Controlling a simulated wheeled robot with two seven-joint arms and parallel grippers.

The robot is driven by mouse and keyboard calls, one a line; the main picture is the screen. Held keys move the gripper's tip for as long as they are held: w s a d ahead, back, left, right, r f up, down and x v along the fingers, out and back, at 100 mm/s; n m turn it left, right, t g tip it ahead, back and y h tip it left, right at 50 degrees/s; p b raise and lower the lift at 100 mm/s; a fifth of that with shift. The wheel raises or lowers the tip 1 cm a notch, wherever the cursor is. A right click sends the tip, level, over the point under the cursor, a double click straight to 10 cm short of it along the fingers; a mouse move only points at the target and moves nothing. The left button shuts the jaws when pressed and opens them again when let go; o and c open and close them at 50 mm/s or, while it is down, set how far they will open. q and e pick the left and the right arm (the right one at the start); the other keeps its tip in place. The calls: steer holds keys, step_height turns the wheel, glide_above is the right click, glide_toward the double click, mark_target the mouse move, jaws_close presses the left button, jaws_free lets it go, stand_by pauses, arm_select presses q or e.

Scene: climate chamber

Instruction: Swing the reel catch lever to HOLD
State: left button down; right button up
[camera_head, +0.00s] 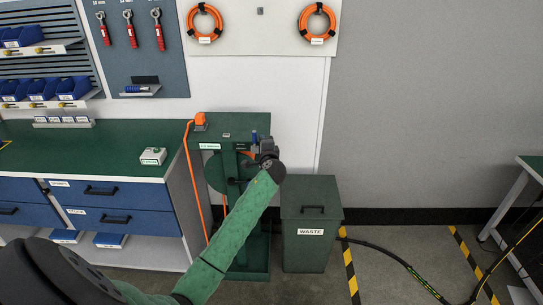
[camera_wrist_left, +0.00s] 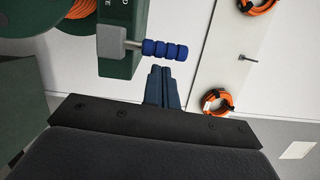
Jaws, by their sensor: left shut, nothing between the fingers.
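The green reel stand (camera_head: 214,133) stands between the bench and the waste bin, with a green reel (camera_head: 214,172) on it. In the left wrist view the catch lever shows as a grey arm (camera_wrist_left: 112,42) with a ribbed blue grip (camera_wrist_left: 166,50) pointing right. It sits on a green plate (camera_wrist_left: 122,66) whose white lettering is cut off, so the lever's setting cannot be read. My left gripper (camera_wrist_left: 164,72) is shut and empty, its fingertips close to the blue grip; contact cannot be told. In the head view my left gripper (camera_head: 262,150) partly hides the lever area. My right gripper is out of view.
The green waste bin (camera_head: 311,239) stands right of the stand. A bench with a green top (camera_head: 95,150) and blue drawers is at left. An orange hose (camera_head: 192,178) runs down the stand's left side. Orange coils (camera_head: 205,22) hang above. The wall at right is clear.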

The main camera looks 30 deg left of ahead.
arm_select(q)
steer(key=shift+s+a+r+n, duration=0.15)
steer(key=shift+a+n, duration=0.1)
steer(key=shift+n, duration=0.35)
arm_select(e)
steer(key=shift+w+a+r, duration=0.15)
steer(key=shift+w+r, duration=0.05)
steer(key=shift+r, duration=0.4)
